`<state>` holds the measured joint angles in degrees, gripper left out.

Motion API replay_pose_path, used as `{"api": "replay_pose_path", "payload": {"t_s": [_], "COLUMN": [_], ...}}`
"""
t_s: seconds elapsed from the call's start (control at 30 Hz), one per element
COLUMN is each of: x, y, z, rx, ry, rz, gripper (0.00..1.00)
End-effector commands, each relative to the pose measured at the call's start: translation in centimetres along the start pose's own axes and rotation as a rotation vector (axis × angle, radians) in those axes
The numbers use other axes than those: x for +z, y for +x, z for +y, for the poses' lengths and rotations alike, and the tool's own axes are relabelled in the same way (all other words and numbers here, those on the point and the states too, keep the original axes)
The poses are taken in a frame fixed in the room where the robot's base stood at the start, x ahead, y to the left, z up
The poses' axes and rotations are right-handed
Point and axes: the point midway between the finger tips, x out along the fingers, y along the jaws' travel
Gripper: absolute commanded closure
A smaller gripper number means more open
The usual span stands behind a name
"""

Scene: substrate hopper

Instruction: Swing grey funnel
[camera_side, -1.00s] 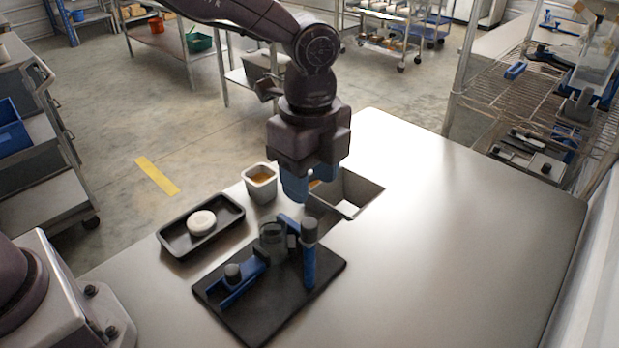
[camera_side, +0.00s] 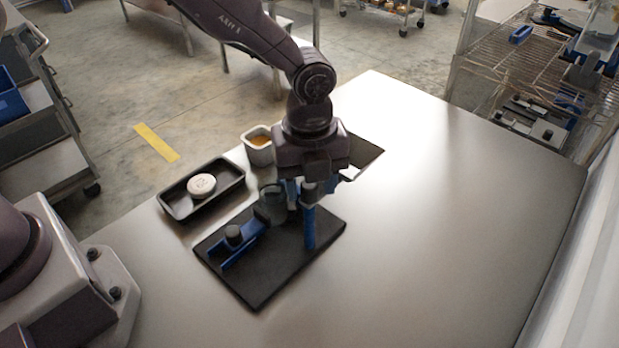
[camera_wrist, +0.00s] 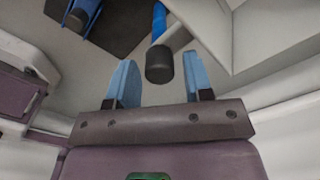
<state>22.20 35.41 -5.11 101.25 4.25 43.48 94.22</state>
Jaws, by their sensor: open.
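The grey funnel (camera_side: 271,205) is a dark grey cup-like piece above the black base plate (camera_side: 262,285), left of a blue post (camera_side: 309,230). My gripper (camera_side: 308,188) points down just over the top of the post, its blue fingers open. In the wrist view, the dark cap (camera_wrist: 160,66) of the post lies between and slightly beyond my open fingertips (camera_wrist: 159,80), with no clear contact. My gripper hides the post's top and part of the funnel's right side in the side view. I cannot clearly make out the funnel in the wrist view.
A blue bracket with a dark knob (camera_side: 233,233) sits on the plate's left. A black tray (camera_side: 178,206) holds a white disc (camera_side: 201,185). A white cup (camera_side: 256,148) with orange-brown contents stands behind. The table's right side is clear.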

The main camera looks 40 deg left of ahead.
Motion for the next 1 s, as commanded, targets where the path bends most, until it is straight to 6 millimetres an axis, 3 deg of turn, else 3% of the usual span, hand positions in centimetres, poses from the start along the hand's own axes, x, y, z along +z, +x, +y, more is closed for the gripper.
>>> {"api": "replay_pose_path", "payload": {"t_s": [0.3, 0.5, 0.93, 1.0], "x": [0.13, 0.08, 0.04, 0.04], "y": [0.01, 0.03, 0.00, 0.00], "z": [0.02, 0.03, 0.02, 0.02], "rx": [-0.001, 0.001, 0.001, 0.001], "ry": [0.632, 0.890, 0.986, 0.986], "rz": [0.002, 0.001, 0.000, 0.000], "gripper": [0.53, 0.53, 0.53, 0.69]}}
